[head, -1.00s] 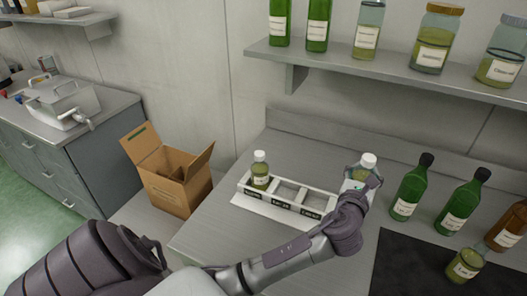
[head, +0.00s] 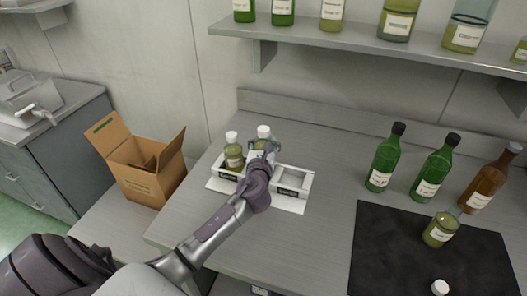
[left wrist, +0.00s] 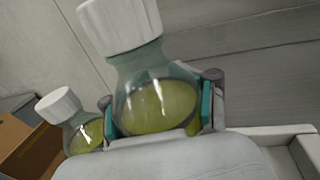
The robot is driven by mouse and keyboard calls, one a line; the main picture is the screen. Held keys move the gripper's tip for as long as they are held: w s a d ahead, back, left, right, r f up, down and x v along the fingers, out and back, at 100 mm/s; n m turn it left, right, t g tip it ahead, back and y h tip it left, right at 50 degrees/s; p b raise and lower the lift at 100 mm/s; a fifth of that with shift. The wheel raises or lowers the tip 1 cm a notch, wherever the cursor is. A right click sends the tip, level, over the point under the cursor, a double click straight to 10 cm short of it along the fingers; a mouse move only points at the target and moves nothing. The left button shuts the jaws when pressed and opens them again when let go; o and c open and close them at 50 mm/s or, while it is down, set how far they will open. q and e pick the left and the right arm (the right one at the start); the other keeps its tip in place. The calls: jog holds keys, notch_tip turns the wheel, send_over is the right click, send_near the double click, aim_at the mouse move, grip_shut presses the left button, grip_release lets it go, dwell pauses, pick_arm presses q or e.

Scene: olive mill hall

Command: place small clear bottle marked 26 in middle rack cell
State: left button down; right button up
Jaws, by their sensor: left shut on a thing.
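A small clear bottle with a white cap and yellow-green liquid (head: 264,133) is upright in my left gripper (head: 262,152), which is shut around it. It also fills the middle of the left wrist view (left wrist: 155,98). It is at the middle part of the white rack (head: 303,174); my gripper hides its base, so I cannot tell whether it rests in the cell. Its number is not readable. A similar bottle (head: 234,154) stands in the rack's left cell and shows in the left wrist view (left wrist: 78,125). The right cell is empty. My right gripper is not in view.
Green bottles (head: 385,160) and a brown bottle (head: 492,180) stand to the right. A cardboard box (head: 145,170) is left. A shelf (head: 350,40) with bottles hangs above.

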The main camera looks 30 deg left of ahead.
pick_arm(q)
jog(key=shift+a+f+b, duration=0.15)
jog(key=shift+f+b, duration=0.1)
jog(key=shift+f, duration=0.85)
jog(key=shift+a+f+b, duration=0.1)
jog(key=shift+f+b, duration=0.1)
jog(key=shift+f, duration=0.85)
jog(key=shift+c, duration=1.6)
grip_release()
jog(key=shift+f, duration=0.2)
jog(key=shift+r, duration=0.3)
jog(key=b+v, duration=0.1)
jog(key=v, duration=1.1)
jog(key=shift+f, duration=0.1)
